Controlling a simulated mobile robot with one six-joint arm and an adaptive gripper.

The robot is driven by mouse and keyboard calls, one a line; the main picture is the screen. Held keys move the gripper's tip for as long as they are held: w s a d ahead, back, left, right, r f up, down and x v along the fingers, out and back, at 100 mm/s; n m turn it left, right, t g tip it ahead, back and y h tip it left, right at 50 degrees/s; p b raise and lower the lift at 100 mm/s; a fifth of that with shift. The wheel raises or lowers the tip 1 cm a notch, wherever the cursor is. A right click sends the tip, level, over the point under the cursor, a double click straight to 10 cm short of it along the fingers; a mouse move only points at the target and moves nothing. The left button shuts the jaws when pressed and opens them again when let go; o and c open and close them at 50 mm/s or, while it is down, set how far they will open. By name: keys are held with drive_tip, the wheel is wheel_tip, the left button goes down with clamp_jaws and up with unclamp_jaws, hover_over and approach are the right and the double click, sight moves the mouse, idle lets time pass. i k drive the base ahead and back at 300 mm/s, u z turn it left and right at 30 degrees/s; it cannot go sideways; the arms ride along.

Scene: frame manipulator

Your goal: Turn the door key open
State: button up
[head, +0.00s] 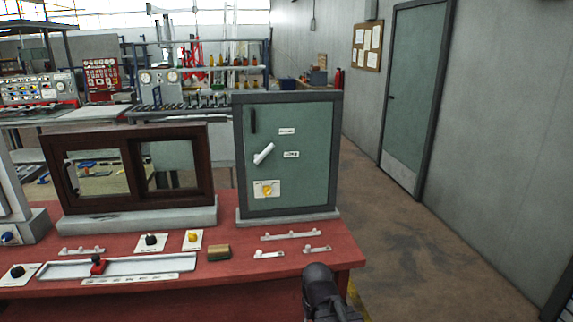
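A small green cabinet door (310,125) in a dark grey frame stands upright at the right end of the red table, and it looks closed. A yellow key-like knob (267,189) sits on a white plate low on the door's left side. Above it is a white lever handle (263,153), tilted up to the right. A black vertical handle (253,120) is near the top left. A dark part of my arm shows at the bottom centre, in front of the table and well below the door. My gripper's fingers do not show, and nothing touches the yellow knob.
The red table (225,268) also bears a brown-framed window (128,206) to the left, a slider with a red knob (98,265), a brown block (219,252), small knobs and white latches. Bare floor (430,250) lies to the right, before a grey wall with a full-size door (413,95).

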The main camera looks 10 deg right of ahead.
sight(267, 190)
drive_tip(key=k, duration=0.65)
drive_tip(key=u, duration=0.1)
drive_tip(key=i, duration=0.8)
drive_tip(key=u, duration=0.7)
drive_tip(key=i, duration=0.4)
drive_tip(key=u, duration=0.25)
